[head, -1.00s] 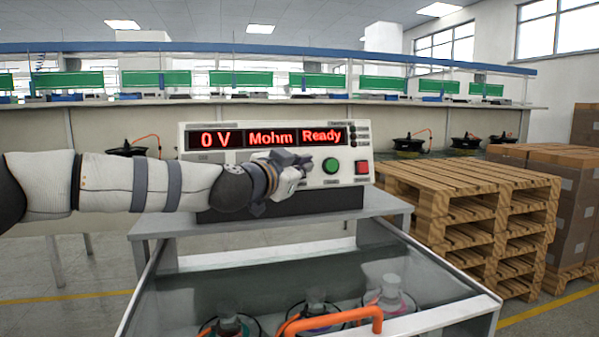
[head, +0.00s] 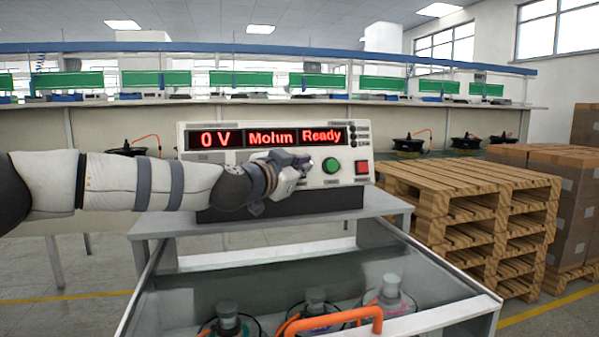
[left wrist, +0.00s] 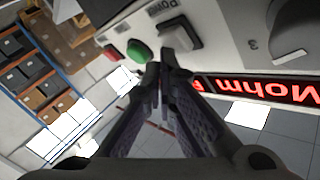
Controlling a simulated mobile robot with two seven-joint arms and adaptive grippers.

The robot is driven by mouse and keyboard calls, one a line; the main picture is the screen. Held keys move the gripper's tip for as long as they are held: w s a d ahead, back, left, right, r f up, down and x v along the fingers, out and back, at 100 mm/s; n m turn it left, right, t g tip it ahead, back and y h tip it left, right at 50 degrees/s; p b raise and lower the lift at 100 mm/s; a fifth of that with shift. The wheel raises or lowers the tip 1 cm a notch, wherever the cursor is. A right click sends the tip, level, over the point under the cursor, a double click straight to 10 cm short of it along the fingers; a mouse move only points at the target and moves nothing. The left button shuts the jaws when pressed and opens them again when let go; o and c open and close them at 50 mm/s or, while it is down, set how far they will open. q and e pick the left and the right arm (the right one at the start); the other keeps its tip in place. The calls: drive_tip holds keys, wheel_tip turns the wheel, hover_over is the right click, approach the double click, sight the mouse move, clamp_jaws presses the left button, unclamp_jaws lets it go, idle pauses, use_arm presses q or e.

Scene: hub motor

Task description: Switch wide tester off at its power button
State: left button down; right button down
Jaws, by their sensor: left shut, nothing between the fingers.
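The wide tester (head: 215,171) stands on a grey bench, its red display lit with "0 V", "Mohm" and "Ready". My left gripper (head: 307,161) is shut and empty at its front panel, left of the green button (head: 331,166) and the red button (head: 362,167). In the left wrist view, the grey power button (left wrist: 182,36) sits under a partly seen "POWER" label. The shut fingertips of my left gripper (left wrist: 164,58) are right at its edge; whether they touch it I cannot tell. In the head view my gripper hides it. My right gripper is out of view.
A dark knob (left wrist: 290,28) is on the panel in the left wrist view. A glass-topped case with an orange handle (head: 375,318) stands in front of the tester. Stacked wooden pallets (head: 470,180) and cartons (head: 580,200) are at the right.

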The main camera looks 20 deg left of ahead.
use_arm(q)
drive_tip(key=shift+w+a+f, duration=0.1)
drive_tip(key=shift+w+a, duration=0.1)
drive_tip(key=shift+w, duration=0.1)
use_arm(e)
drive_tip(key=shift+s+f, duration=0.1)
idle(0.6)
use_arm(q)
drive_tip(key=shift+s+d+r+p, duration=0.2)
drive_tip(key=shift+s+d+p, duration=0.25)
drive_tip(key=shift+s, duration=0.25)
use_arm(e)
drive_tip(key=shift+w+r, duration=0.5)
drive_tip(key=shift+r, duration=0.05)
